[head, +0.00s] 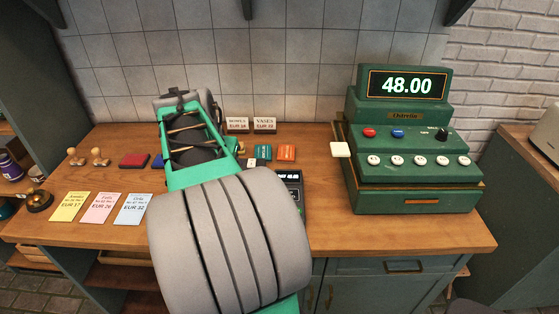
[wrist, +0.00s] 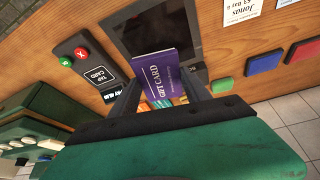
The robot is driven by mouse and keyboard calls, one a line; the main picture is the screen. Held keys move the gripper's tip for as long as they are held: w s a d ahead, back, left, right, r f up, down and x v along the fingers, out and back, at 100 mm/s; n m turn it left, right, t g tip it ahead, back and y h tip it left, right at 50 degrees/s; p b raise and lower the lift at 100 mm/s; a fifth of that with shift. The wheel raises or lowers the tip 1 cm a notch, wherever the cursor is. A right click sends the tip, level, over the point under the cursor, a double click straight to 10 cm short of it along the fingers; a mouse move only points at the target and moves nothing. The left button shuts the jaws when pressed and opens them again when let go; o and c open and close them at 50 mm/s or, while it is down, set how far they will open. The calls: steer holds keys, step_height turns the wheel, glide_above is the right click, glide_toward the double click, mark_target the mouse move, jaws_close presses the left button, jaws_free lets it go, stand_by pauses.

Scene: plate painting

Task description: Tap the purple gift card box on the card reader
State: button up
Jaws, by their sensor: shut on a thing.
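The purple gift card box (wrist: 162,78) is upright between the fingers of my gripper (wrist: 164,88) in the wrist view, its "GIFT CARD" lettering visible. My gripper is shut on it. The card reader (wrist: 84,70) lies left of the box in the wrist view, with red and green buttons and a "TAP CARD" label. The box appears apart from the reader's label. In the head view the reader (head: 291,180) is partly hidden behind my arm, and I cannot make out the purple box there.
A green cash register (head: 407,150) reading 48.00 stands on the right. A teal card (head: 262,152) and an orange card (head: 286,152) stand behind the reader. A dark tray (wrist: 150,38) lies beyond the box. Stamps, ink pads and price cards are at the left of the wooden counter (head: 330,232).

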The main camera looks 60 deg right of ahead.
steer(key=s+d+m+g, duration=0.2)
steer(key=s+d+m, duration=0.6)
steer(key=s, duration=0.6)
steer(key=shift+n, duration=0.7)
steer(key=b+x, duration=0.2)
steer(key=a+b+x, duration=0.1)
steer(key=x, duration=0.1)
steer(key=w+b+x, duration=0.1)
steer(key=b+x, duration=0.1)
steer(key=x, duration=0.1)
steer(key=shift+a+f+b, duration=0.15)
steer(key=shift+f+b, duration=0.2)
steer(key=shift+f, duration=0.05)
steer(key=shift+r, duration=0.1)
step_height(320, 180, up, 10)
steer(key=p, duration=0.7)
steer(key=shift+p, duration=0.35)
steer(key=shift+s, duration=0.1)
